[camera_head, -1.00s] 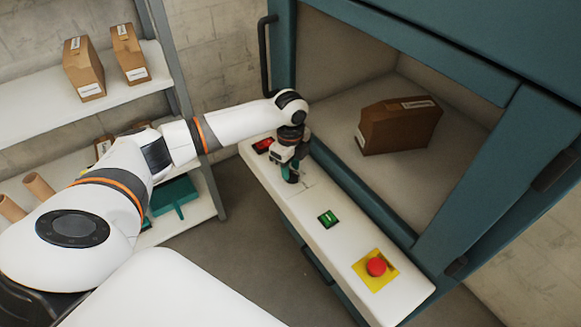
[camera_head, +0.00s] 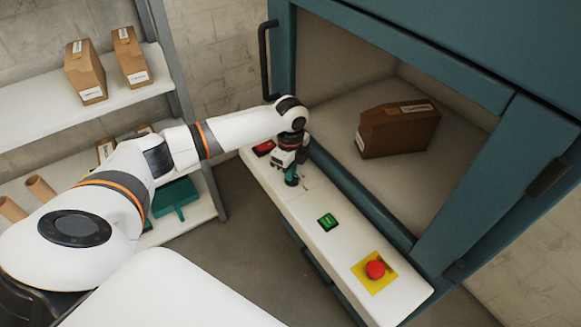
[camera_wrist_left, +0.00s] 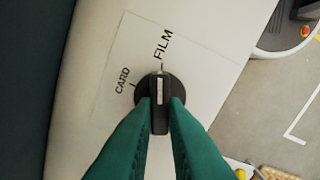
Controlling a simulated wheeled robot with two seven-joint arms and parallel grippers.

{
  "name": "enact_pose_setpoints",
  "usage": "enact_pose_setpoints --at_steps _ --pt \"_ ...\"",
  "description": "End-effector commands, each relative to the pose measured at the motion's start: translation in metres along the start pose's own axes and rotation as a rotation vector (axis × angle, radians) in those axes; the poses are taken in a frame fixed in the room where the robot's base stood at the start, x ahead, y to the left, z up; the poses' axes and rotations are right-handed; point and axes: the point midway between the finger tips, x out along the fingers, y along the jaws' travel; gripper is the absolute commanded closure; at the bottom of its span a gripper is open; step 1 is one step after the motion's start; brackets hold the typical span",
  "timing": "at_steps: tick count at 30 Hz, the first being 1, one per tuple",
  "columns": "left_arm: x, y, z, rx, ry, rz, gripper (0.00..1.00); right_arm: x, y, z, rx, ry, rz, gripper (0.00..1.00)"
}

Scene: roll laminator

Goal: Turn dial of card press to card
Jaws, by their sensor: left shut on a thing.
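The dial (camera_wrist_left: 159,92) is a round black knob with a raised bar and a white mark, on the white panel of the teal machine. The words CARD and FILM are printed beside it in the left wrist view. The white mark points toward the tick at FILM; CARD lies to its left. My left gripper (camera_wrist_left: 160,112) has its green fingers on both sides of the bar, shut on it. In the head view the left gripper (camera_head: 290,179) reaches down onto the panel and hides the dial. My right gripper is not in view.
Along the same panel (camera_head: 301,219) are a red switch (camera_head: 264,147), a green button (camera_head: 327,222) and a red emergency button (camera_head: 375,269) on yellow. A brown package (camera_head: 397,130) lies inside the machine. A shelf (camera_head: 77,103) with boxes stands at the left.

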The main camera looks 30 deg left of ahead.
Motion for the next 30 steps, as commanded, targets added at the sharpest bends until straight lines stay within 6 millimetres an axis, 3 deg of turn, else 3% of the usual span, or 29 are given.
enact_pose_setpoints --at_steps 15,30 --pt "-0.007 -0.004 0.002 -0.421 -0.003 -0.005 1.0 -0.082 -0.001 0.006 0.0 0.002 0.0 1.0" --pt "-0.005 -0.005 0.004 -0.882 -0.002 -0.004 1.0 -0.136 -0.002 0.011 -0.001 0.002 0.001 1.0"
